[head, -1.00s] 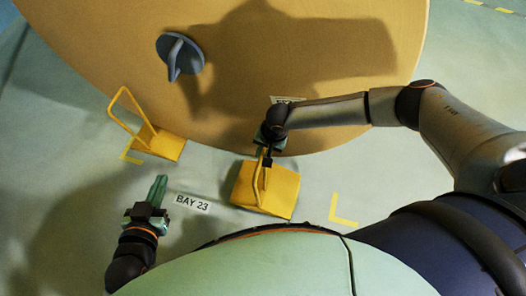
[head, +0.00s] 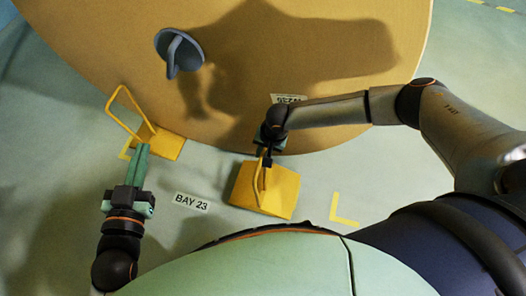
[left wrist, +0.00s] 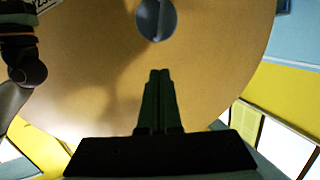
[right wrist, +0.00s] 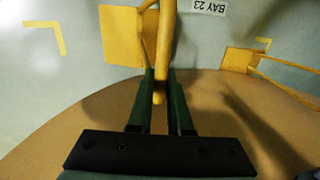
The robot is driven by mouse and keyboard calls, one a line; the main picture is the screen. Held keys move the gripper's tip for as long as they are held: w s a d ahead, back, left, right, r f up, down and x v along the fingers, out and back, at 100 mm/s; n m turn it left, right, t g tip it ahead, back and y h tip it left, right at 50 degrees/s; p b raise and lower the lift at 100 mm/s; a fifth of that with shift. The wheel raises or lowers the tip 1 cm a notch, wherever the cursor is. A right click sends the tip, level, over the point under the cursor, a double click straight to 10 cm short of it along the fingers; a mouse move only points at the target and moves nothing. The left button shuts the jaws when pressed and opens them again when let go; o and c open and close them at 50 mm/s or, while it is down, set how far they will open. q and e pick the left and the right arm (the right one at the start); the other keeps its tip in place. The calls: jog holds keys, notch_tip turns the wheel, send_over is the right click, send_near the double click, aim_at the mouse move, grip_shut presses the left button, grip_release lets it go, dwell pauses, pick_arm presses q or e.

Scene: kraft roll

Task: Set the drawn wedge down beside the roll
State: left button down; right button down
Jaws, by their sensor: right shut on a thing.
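The drawn wedge (head: 262,190) is a yellow block with an upright loop handle, just in front of the kraft roll's near edge. My right gripper (head: 269,150) is shut on its handle; the block (right wrist: 120,38) also shows beyond the fingers in the right wrist view. I cannot tell whether its base touches the floor. The large tan kraft roll (head: 110,45) fills the top of the head view. A second yellow wedge (head: 168,147) with a loop handle sits at the roll's lower left edge. My left gripper (head: 142,150) is shut and empty, its tips appearing close to that wedge.
A "BAY 23" label (head: 191,202) lies on the pale floor between the arms. Yellow corner marks (head: 338,214) are on the floor right of the drawn wedge. A grey-blue plug with a fin (head: 180,52) sits in the roll's middle. Floor around the label is clear.

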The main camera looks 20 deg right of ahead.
jog(key=shift+w+f+b, duration=0.1)
jog(key=shift+f+b, duration=0.2)
jog(key=shift+b, duration=0.1)
jog(key=shift+f+b, duration=0.55)
jog(key=shift+b, duration=0.1)
jog(key=shift+f+b, duration=0.55)
jog(key=shift+b, duration=0.05)
pick_arm(q)
jog(key=s+r+m+t+h, duration=0.2)
jog(key=r+h, duration=0.1)
jog(key=r, duration=0.4)
jog(key=s+d+r+m+t+h, duration=0.1)
jog(key=s+r+m+t+h, duration=0.1)
jog(key=r, duration=0.5)
jog(key=s+r+m+t+h, duration=0.2)
jog(key=r+m+h, duration=0.2)
jog(key=r, duration=0.3)
jog(key=shift+s+d+h+b, duration=0.3)
jog(key=shift+d+h, duration=0.1)
jog(key=shift+h, duration=0.3)
pick_arm(e)
jog(key=shift+f, duration=0.25)
pick_arm(q)
jog(key=shift+w+f+y, duration=0.15)
jog(key=shift+y, duration=0.15)
pick_arm(e)
jog(key=shift+w, duration=0.2)
jog(key=shift+w+d, duration=0.2)
jog(key=shift+w, duration=0.05)
